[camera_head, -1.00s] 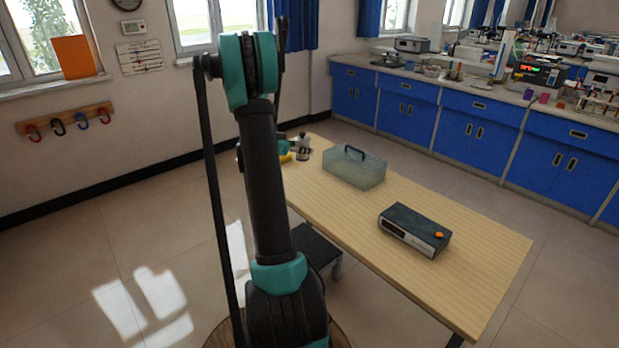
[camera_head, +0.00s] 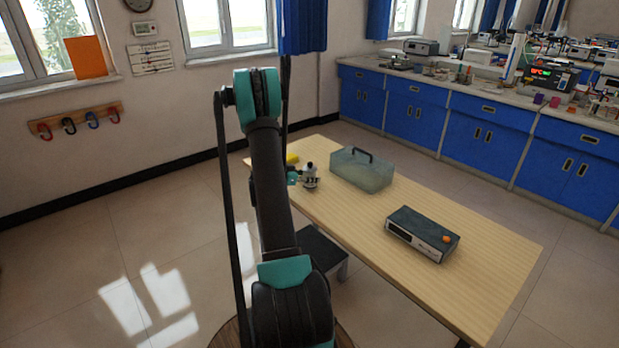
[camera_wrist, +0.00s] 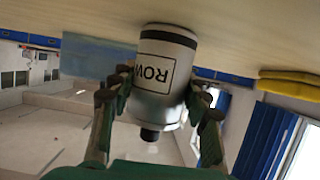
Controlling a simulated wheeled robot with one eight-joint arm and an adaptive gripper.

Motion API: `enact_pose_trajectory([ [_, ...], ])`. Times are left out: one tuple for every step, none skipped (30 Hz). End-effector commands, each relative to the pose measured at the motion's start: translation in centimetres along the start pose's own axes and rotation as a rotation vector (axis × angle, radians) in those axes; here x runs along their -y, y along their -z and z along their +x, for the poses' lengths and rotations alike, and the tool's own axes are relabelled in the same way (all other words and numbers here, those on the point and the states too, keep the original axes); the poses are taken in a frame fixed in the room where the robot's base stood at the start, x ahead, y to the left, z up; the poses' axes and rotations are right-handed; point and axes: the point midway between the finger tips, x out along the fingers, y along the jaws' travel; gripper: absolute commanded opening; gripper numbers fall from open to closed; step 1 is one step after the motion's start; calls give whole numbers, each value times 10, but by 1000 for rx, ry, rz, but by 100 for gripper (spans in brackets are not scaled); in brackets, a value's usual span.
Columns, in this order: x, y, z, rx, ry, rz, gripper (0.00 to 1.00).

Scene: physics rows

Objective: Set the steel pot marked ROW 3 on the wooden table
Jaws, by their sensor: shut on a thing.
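The steel pot (camera_wrist: 165,75) is a small silver cylinder with a dark band, a black knob and a white label reading "ROW"; any number is out of sight. My gripper (camera_wrist: 162,86) is shut on it, one finger on each side. The wrist view is upside down, with the pot's base against or very close to the tabletop; I cannot tell if it touches. In the head view the pot (camera_head: 310,176) is upright at the left part of the wooden table (camera_head: 470,255), partly beside my arm.
A clear bin with a dark handle (camera_head: 361,172) stands just right of the pot. A dark box with an orange knob (camera_head: 422,235) lies farther right. A yellow thing (camera_head: 292,158) lies behind the pot; it also shows in the wrist view (camera_wrist: 292,84). The table's right end is clear.

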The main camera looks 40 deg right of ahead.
Motion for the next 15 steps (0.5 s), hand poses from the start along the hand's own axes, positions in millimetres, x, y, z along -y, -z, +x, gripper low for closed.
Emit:
enact_pose_trajectory([
  [0,0,0,0,0,0,7],
  [0,0,0,0,0,0,7],
  [0,0,0,0,0,0,7],
  [0,0,0,0,0,0,7],
  [0,0,0,0,0,0,7],
  [0,0,0,0,0,0,49],
  [0,0,0,0,0,0,53],
  [0,0,0,0,0,0,57],
  [0,0,0,0,0,0,62],
  [0,0,0,0,0,0,66],
  [0,0,0,0,0,0,68],
  [0,0,0,0,0,0,68],
  [0,0,0,0,0,0,68],
  [0,0,0,0,0,0,68],
  [0,0,0,0,0,0,68],
])
